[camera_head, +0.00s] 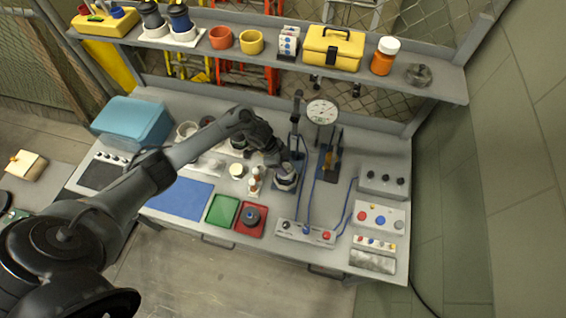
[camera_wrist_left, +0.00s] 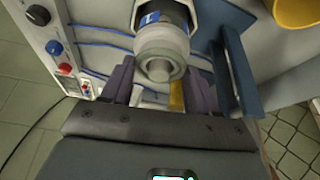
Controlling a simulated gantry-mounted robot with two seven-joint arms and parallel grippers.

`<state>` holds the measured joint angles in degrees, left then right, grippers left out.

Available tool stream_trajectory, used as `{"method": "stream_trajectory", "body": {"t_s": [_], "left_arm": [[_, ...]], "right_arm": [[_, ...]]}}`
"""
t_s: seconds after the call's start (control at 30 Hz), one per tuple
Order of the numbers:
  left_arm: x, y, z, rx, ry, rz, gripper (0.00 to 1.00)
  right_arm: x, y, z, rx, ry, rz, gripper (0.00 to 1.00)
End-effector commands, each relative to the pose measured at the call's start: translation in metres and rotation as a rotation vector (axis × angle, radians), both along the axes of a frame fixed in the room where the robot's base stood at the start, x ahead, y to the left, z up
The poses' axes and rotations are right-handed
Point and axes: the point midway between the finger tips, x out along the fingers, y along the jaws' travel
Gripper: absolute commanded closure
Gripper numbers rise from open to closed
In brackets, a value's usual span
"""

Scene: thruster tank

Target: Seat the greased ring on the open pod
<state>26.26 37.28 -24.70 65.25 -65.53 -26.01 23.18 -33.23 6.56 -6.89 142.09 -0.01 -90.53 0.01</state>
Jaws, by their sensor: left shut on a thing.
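The open pod (camera_head: 287,178) stands upright in a dark holder at the middle of the bench. In the left wrist view, its body (camera_wrist_left: 151,18) has a blue label and sits within a pale frame. My left gripper (camera_head: 278,160) is right at the pod's top. In the left wrist view, the left gripper (camera_wrist_left: 160,82) has its two purple-grey fingers on either side of a pale grey round part (camera_wrist_left: 160,50), which looks like the ring. The ring lies at the pod's end; whether it is fully seated cannot be told. My right gripper is not in view.
A dial gauge (camera_head: 322,111) and a blue upright plate (camera_head: 328,165) stand close right of the pod. Small bottles (camera_head: 254,182) stand left. A control box (camera_head: 305,232) with blue hoses lies in front. A red mat (camera_head: 243,231) and blue mat (camera_head: 180,198) lie front left.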

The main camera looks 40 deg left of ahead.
Motion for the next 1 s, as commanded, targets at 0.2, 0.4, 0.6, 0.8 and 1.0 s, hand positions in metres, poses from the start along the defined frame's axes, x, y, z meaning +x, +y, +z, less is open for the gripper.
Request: {"method": "stream_trajectory", "body": {"t_s": [0.2,0.4,0.6,0.8,1.0], "left_arm": [[0.0001,-0.0002,-0.0002,0.0,0.0,0.0,0.68],[0.0001,-0.0002,-0.0002,0.0,0.0,0.0,0.68],[0.0,-0.0001,-0.0002,0.0,0.0,0.0,0.15],[0.0,-0.0001,-0.0002,0.0,0.0,0.0,0.11],[-0.0006,0.0015,0.0032,0.001,-0.001,0.0,0.11]], "right_arm": [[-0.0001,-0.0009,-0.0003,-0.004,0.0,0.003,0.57],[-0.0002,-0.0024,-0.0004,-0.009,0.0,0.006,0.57],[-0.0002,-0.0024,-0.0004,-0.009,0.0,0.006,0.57],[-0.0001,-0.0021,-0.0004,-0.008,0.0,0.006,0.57],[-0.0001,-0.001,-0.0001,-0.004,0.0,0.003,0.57]]}}
